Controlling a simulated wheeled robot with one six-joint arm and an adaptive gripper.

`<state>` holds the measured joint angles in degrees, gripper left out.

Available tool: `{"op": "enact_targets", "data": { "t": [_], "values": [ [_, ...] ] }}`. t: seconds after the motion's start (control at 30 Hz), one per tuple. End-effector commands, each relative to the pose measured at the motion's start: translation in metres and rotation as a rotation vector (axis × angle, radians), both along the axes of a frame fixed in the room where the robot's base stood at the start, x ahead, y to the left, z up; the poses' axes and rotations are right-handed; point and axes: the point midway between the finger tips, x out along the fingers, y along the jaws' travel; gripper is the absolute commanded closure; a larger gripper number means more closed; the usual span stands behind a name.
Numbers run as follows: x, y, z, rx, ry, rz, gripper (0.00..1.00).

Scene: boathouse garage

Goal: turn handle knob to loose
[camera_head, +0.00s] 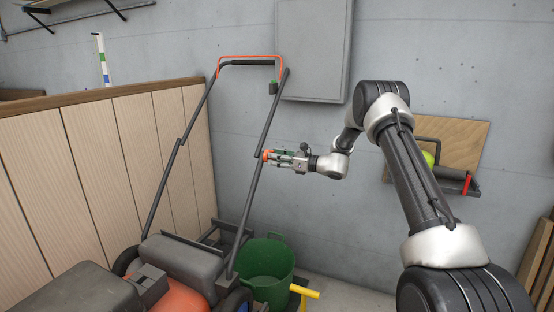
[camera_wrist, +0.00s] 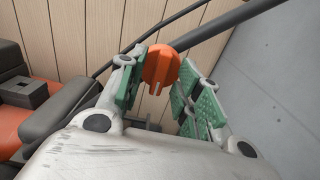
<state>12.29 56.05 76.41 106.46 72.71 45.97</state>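The orange handle knob (camera_wrist: 160,67) sits on the dark handle tube of the lawnmower, with a pale line on its face. In the head view the knob (camera_head: 265,155) is partway up the mower's right handle bar (camera_head: 252,192). My gripper (camera_head: 279,158) reaches it from the right, roughly level. In the wrist view my gripper (camera_wrist: 162,79) is open, with the knob at its fingertips between the green pads. The left pad is very close to the knob; contact on either side is not clear.
The mower body (camera_head: 182,262) stands at the lower left by a wooden partition (camera_head: 100,170). A green bucket (camera_head: 266,272) is below my gripper. A grey wall cabinet (camera_head: 315,50) hangs behind, and a wall shelf (camera_head: 455,150) is at right.

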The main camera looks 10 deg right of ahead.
Motion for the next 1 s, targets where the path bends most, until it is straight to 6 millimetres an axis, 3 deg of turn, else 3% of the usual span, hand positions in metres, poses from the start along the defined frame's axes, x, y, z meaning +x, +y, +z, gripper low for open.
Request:
{"op": "enact_targets", "data": {
  "t": [0.17, 0.6, 1.0],
  "values": [
    [-0.009, -0.014, 0.0, 0.0, 0.0, -0.003, 0.66],
    [-0.062, -0.086, 0.0, 0.001, 0.001, -0.002, 0.66],
    [-0.071, -0.098, -0.001, 0.0, 0.001, -0.001, 0.66]
  ]
}}
